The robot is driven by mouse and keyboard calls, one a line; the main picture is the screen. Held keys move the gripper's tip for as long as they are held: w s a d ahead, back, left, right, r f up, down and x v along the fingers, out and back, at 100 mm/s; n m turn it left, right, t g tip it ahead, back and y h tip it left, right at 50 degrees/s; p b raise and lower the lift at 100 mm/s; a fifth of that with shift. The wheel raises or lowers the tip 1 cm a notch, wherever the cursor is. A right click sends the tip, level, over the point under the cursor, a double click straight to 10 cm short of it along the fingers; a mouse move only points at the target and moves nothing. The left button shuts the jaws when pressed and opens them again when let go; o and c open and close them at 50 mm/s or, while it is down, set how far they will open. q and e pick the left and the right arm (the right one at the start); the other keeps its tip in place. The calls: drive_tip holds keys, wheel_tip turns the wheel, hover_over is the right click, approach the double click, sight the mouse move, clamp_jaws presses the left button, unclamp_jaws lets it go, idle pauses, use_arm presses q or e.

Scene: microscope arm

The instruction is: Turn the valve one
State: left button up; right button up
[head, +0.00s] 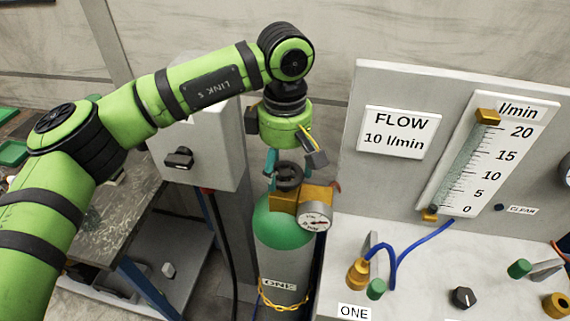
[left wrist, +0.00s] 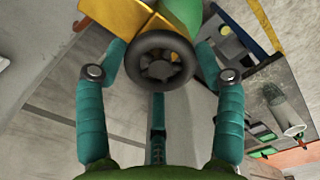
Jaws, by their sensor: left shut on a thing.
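The valve of cylinder one is a dark round handwheel (head: 289,176) on top of the brass valve body (head: 313,198). It also shows in the left wrist view as a spoked wheel (left wrist: 160,60). The cylinder (head: 283,240) has a green shoulder and a grey body labelled ONE. My right gripper is not in view.
A pressure gauge (head: 315,217) sticks out from the valve body. A yellow chain (head: 284,299) crosses the cylinder. The panel with the flow meter (head: 468,150) and FLOW sign (head: 397,133) stands close on the right. A grey switch box (head: 196,155) is on the left.

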use_arm(q)
drive_tip(key=shift+f, duration=0.1)
drive_tip(key=n+b, duration=0.2)
drive_tip(key=b, duration=0.1)
drive_tip(key=shift+f+n, duration=0.2)
drive_tip(key=shift+n, duration=0.1)
drive_tip(key=shift+r+n+b, duration=0.15)
drive_tip(key=shift+n+b, duration=1.1)
drive_tip(key=shift+n, duration=0.45)
drive_tip(key=shift+s, duration=0.1)
drive_tip(key=o, duration=1.1)
drive_tip(key=shift+o, duration=0.2)
drive_tip(key=shift+r, duration=0.1)
